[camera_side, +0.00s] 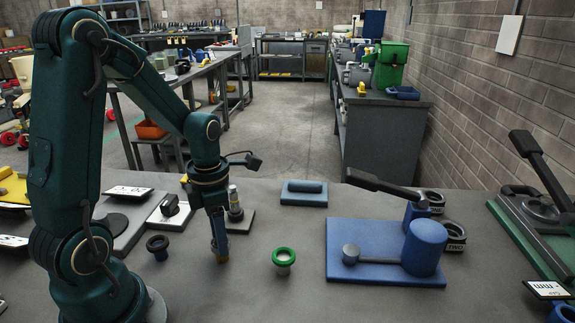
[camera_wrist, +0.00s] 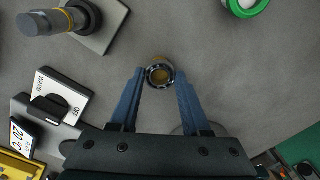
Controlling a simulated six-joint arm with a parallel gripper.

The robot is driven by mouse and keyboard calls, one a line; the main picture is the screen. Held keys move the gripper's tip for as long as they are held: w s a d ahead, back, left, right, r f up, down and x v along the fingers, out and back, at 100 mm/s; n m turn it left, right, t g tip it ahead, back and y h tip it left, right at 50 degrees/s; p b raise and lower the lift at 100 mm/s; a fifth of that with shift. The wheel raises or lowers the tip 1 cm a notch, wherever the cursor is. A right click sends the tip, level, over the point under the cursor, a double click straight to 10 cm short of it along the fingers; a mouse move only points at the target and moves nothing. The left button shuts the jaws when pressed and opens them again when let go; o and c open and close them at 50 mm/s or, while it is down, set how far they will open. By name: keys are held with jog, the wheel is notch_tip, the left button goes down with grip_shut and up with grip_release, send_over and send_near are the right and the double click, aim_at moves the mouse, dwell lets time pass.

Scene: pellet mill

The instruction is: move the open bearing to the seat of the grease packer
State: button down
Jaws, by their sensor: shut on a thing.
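The open bearing (camera_wrist: 160,73) is a small metallic ring with a yellow-brown middle, held between my fingertips in the wrist view. My gripper (camera_side: 220,252) is shut on it, pointing straight down close to the grey table; I cannot tell whether the bearing touches the table. In the side view the bearing is mostly hidden by the fingers. A blue device (camera_side: 424,248), which looks like the grease packer, stands to the right on a blue plate (camera_side: 345,232). It has an upright cylinder, a dark lever and a dark round knob low at its left. I cannot make out its seat clearly.
A green-rimmed cup (camera_side: 284,258) stands between my gripper and the blue plate. A dark cup (camera_side: 158,247) stands to the left. A blue block (camera_side: 304,193) lies behind. A grey post (camera_side: 235,205) stands behind the gripper. A green press (camera_side: 540,215) is far right.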

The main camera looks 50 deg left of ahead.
jog(key=shift+r, duration=0.15)
notch_tip(320, 180, up, 7)
dwell(1.4)
jog(key=shift+d, duration=0.1)
jog(key=w+d+r+m, duration=0.2)
jog(key=d+r+m, duration=0.1)
jog(key=m, duration=1.3)
jog(key=w+d+r+m, duration=0.2)
jog(key=d+r+m, duration=0.1)
jog(key=m, duration=1.4)
jog(key=shift+w+r, duration=0.2)
jog(key=shift+r, duration=0.15)
